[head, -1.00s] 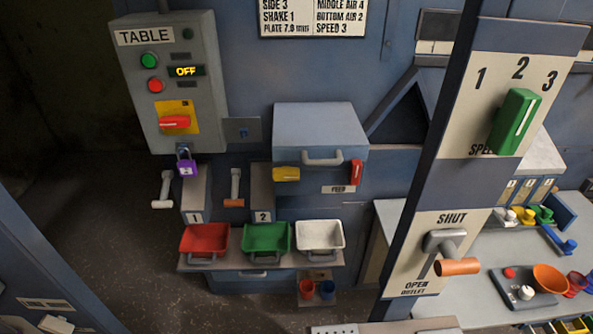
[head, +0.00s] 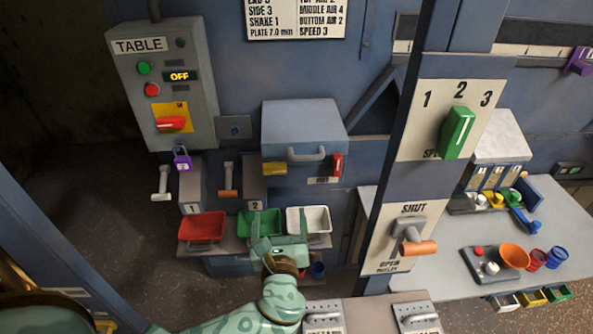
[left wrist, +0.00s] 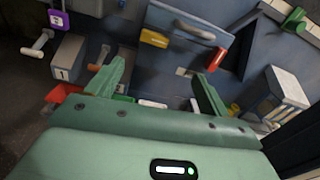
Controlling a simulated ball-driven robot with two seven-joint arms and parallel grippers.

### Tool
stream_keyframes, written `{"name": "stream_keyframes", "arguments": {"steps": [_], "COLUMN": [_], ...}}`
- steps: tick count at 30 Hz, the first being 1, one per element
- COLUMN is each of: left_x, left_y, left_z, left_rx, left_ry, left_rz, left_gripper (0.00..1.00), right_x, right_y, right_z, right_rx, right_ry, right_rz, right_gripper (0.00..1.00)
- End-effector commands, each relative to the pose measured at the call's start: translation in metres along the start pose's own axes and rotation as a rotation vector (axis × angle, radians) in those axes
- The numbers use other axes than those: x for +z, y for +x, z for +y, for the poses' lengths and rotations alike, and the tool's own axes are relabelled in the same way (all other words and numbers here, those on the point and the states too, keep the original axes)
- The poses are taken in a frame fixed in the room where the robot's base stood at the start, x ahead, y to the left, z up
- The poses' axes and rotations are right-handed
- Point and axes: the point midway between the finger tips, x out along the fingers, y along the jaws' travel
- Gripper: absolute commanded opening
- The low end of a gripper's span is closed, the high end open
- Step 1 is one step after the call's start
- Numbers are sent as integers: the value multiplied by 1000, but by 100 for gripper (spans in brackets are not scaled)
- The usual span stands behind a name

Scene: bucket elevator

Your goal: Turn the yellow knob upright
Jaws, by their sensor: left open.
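The yellow knob (head: 274,168) is on the left of the front of the blue-grey feed box (head: 304,128). It lies sideways, its long side roughly level. It also shows in the left wrist view (left wrist: 154,38), beyond the gap between my fingers. My left gripper (head: 279,232) is open and empty, in front of the green and white bins and below the knob in the head view. Its two green fingers stand apart in the left wrist view (left wrist: 158,76), not touching the knob. My right gripper is not in view.
A red knob (head: 337,165) stands upright on the same box, right of its grey handle (head: 306,154). Red (head: 202,227), green (head: 259,217) and white (head: 309,219) bins sit below. A post with a green speed knob (head: 457,133) and an orange-gripped shut lever (head: 418,248) stands right.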

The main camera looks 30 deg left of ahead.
Motion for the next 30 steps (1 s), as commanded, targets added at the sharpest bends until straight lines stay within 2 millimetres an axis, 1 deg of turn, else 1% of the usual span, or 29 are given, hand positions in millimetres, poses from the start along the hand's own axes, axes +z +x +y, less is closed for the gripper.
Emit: {"name": "stream_keyframes", "arguments": {"steps": [2,5,8,11,18,21,24,27,30], "left_x": [2,2,2,3,3,2,3,2,2], "left_y": [0,4,16,36,99,122,140,153,161], "left_z": [4,6,5,6,8,9,9,9,9], "left_rx": [22,28,27,28,27,27,28,26,26], "left_ry": [62,96,100,100,98,98,97,96,95], "left_rz": [-12,-14,-14,-16,-13,-11,-11,-9,-8], "left_gripper": [80,80,80,80,80,80,80,80,80], "right_x": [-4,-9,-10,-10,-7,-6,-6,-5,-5], "right_y": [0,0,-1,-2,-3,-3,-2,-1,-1], "right_z": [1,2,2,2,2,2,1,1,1], "right_rx": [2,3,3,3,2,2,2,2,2], "right_ry": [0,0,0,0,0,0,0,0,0], "right_rz": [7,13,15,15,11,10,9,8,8], "right_gripper": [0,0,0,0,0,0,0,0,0]}}
